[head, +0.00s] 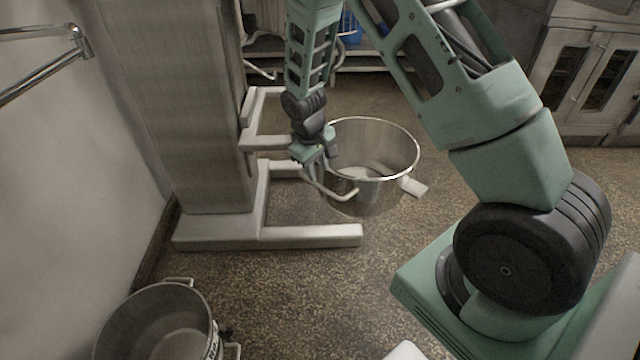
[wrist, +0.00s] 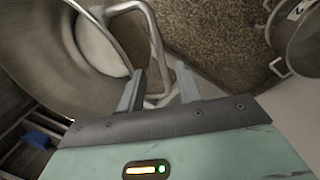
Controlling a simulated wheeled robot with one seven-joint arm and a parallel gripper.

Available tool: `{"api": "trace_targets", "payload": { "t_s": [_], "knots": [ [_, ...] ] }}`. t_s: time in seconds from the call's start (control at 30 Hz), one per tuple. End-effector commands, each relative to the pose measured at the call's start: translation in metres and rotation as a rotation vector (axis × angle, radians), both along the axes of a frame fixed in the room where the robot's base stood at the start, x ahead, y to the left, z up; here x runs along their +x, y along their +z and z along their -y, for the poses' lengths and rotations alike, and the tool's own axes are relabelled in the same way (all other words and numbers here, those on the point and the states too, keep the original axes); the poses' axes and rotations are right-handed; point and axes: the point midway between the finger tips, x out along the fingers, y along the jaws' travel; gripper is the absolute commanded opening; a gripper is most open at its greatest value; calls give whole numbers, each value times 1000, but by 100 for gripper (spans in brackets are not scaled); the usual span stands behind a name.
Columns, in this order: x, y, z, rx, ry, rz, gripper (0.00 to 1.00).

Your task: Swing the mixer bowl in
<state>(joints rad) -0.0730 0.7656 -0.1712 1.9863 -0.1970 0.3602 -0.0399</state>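The steel mixer bowl (head: 372,133) hangs beside the mixer's pale arms, open side up, and also shows at the left of the wrist view (wrist: 45,45). Its bent bar handle (head: 325,189) is on the side towards me. My gripper (head: 318,180) is at this handle, pointing down. In the wrist view my gripper (wrist: 158,82) has its two fingers apart, with the handle (wrist: 157,50) reaching in between them. I see gaps beside the bar; contact is not clear. The mixer (head: 195,110) is a tall grey column on a forked base (head: 310,236).
A steel pot (head: 208,305) with handles stands on the floor at the lower left, also in the wrist view (wrist: 300,45). A wall with a metal rail (head: 45,75) is at left. Steel cabinets (head: 590,75) stand at the back right. Speckled floor is clear around the bowl.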

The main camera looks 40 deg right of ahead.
Motion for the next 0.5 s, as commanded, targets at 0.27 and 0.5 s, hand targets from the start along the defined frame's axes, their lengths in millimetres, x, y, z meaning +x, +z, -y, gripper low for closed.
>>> {"api": "trace_targets", "payload": {
  "t_s": [0.27,0.5],
  "knots": [
    [1,-47,9,0,-2,-3,34],
    [2,-59,11,0,0,0,34]
  ]
}}
